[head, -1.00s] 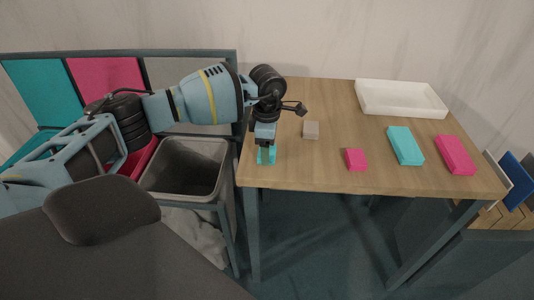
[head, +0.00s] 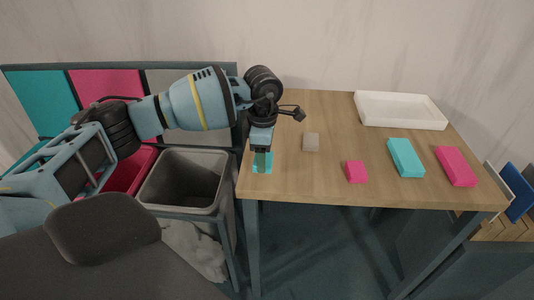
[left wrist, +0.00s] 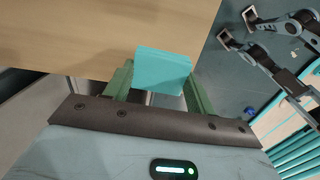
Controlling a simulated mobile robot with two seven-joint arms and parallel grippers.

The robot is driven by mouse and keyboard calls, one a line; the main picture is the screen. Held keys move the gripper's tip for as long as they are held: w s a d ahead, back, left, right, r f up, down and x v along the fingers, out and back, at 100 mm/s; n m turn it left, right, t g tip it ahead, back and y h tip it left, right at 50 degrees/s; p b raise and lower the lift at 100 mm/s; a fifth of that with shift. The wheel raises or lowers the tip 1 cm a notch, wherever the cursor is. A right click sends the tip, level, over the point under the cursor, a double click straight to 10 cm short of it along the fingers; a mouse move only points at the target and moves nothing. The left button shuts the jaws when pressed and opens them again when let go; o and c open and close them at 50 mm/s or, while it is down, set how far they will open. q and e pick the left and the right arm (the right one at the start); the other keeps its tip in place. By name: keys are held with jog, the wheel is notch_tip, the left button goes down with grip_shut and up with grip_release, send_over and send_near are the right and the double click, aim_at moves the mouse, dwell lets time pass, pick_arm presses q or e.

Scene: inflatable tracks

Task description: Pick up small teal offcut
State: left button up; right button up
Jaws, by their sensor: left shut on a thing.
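The small teal offcut (left wrist: 163,70) sits between the two green fingers of my left gripper (left wrist: 158,88) in the left wrist view. In the head view the left gripper (head: 262,162) points down at the left end of the wooden table, shut on the offcut. Part of the offcut (head: 263,169) shows around the fingertips. Whether it still touches the tabletop I cannot tell. My right gripper is not in view.
A grey bin (head: 186,180) and a red bin (head: 130,172) stand left of the table.

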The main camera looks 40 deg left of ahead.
pick_arm(q)
jog(key=s+d+r, duration=0.1)
jog(key=s+d, duration=0.1)
jog(key=s, duration=1.1)
jog(key=shift+s+d+r, duration=0.2)
jog(key=shift+d, duration=0.2)
jog(key=shift+d, duration=0.1)
